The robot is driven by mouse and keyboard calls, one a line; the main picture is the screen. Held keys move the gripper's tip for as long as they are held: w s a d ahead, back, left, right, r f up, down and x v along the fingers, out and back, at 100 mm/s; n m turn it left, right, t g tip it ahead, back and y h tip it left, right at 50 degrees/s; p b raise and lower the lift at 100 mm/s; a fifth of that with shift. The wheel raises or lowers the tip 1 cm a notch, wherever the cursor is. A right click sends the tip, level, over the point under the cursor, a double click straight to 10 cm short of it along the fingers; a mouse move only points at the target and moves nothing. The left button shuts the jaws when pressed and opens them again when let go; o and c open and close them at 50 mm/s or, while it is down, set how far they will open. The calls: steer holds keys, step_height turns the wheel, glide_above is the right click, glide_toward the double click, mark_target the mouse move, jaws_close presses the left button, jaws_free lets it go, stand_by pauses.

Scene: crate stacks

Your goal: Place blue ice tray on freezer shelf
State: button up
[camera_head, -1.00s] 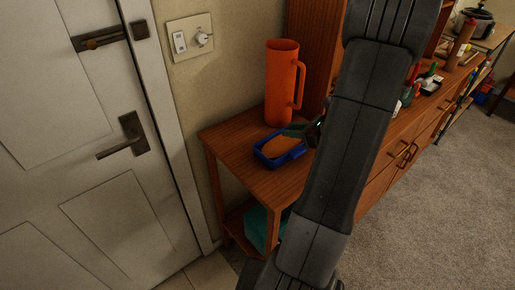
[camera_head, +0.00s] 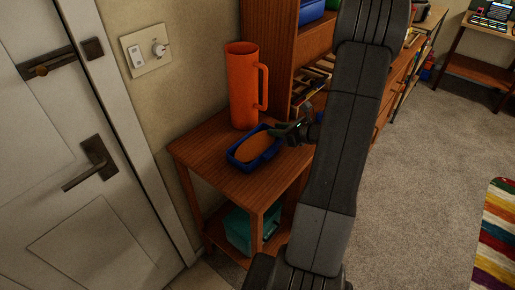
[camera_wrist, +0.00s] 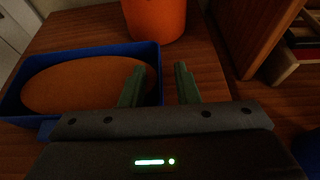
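A blue tray (camera_head: 233,160) with an orange-brown oval thing in it sits on a small wooden side table. It also shows in the wrist view (camera_wrist: 153,60), at the left. My gripper (camera_head: 283,130) is at the tray's right end; in the wrist view its two green fingers (camera_wrist: 160,84) are apart with nothing held. The left finger overlaps the tray's right end and the right finger is beyond it. I cannot tell whether either touches the tray. No freezer or freezer shelf is in view.
An orange jug (camera_head: 242,90) stands just behind the tray. A wooden shelf unit (camera_head: 280,55) rises to the right. A teal box (camera_head: 240,230) is on the table's lower shelf. A white door (camera_head: 70,200) is at left. Carpet at right is open, with a striped rug (camera_head: 497,235).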

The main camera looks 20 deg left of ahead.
jaws_close()
steer(key=shift+r, duration=0.1)
